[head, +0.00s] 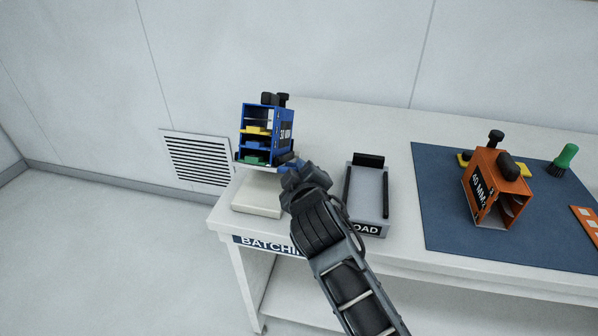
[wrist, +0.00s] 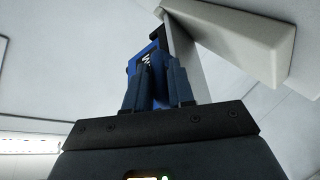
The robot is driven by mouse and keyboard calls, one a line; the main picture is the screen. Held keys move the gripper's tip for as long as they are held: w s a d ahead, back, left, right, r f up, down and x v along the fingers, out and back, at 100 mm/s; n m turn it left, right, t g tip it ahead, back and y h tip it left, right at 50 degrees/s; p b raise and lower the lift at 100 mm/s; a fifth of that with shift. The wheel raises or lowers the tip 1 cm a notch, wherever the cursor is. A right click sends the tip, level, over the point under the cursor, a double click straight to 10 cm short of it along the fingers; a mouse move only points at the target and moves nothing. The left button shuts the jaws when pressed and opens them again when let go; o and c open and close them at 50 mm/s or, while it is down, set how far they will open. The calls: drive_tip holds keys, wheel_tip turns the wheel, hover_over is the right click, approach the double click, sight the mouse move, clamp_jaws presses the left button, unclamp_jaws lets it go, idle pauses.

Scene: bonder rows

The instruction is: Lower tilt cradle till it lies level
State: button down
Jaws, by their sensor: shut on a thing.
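The tilt cradle has a cream base (head: 256,205) on the left end of the white table, with a thin plate raised above it. A blue magazine (head: 265,133) with yellow, blue and green strips stands on this plate. My gripper (head: 287,163) is at the plate's right side, below the magazine's corner. In the wrist view, the gripper (wrist: 161,75) is shut, with the blue magazine (wrist: 148,58) and the cradle's pale plate (wrist: 187,58) just beyond its fingers. It appears to hold the cradle's edge, but the fingers hide the grip. The exact tilt is hard to judge.
A grey LOAD tray (head: 371,190) with black rails is close right of my arm. A blue mat (head: 445,225) holds an orange magazine (head: 493,190); a green-handled brush (head: 565,158) and orange card (head: 585,222) are farther right. A wall vent (head: 196,157) is behind the table's left end.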

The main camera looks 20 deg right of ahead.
drive_tip(key=shift+d, duration=0.1)
drive_tip(key=shift+s+f+b, duration=0.1)
drive_tip(key=shift+f+b, duration=0.45)
drive_tip(key=shift+b, duration=0.65)
drive_tip(key=b, duration=0.1)
drive_tip(key=f+t+b, duration=0.1)
drive_tip(key=b, duration=0.1)
drive_tip(key=shift+s+a+h, duration=0.25)
drive_tip(key=shift+h, duration=0.05)
drive_tip(key=shift+r, duration=0.1)
drive_tip(key=c, duration=1.1)
unclamp_jaws()
drive_tip(key=v, duration=0.8)
drive_tip(key=shift+b, duration=0.4)
